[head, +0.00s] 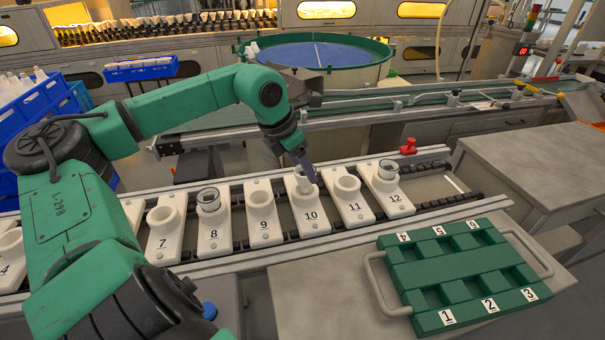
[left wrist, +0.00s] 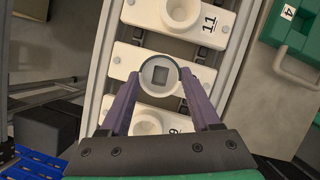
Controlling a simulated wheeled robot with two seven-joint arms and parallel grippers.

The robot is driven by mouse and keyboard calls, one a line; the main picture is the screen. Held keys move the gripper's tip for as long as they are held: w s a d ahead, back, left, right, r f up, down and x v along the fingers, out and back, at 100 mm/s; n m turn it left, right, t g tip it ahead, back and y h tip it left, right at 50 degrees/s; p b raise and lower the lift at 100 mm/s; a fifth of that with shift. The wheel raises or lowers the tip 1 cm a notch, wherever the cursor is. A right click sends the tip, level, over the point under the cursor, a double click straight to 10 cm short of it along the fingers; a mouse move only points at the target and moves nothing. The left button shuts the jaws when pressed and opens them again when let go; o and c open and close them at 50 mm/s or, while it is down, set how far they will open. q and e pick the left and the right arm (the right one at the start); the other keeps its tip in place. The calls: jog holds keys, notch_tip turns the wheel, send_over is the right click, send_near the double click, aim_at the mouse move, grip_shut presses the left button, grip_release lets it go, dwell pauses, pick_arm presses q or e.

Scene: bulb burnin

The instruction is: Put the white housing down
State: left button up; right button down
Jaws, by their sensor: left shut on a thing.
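My left gripper (head: 308,170) is over holder 10 (head: 313,218) on the conveyor, its fingers pointing down. It is shut on a white housing (left wrist: 160,75), a round piece with a dark rim and a grey square inside. In the left wrist view, the purple fingers (left wrist: 160,91) are on both sides of the housing. In the head view, the housing (head: 302,183) is at the cup of holder 10, partly hidden by the fingers. I cannot tell whether it rests fully in the cup. My right gripper is not in view.
Holders 7 (head: 162,242), 9 (head: 264,226) and 11 (head: 353,209) have empty cups. Holders 8 (head: 214,237) and 12 (head: 394,204) carry dark-rimmed round pieces. A green numbered tray (head: 400,275) with handles lies on the front table. A red knob (head: 408,146) stands behind the conveyor.

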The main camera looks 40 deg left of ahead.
pick_arm(q)
notch_tip(320, 180, up, 17)
jog(key=p, duration=0.2)
jog(key=shift+r, duration=0.2)
jog(key=shift+p, duration=0.3)
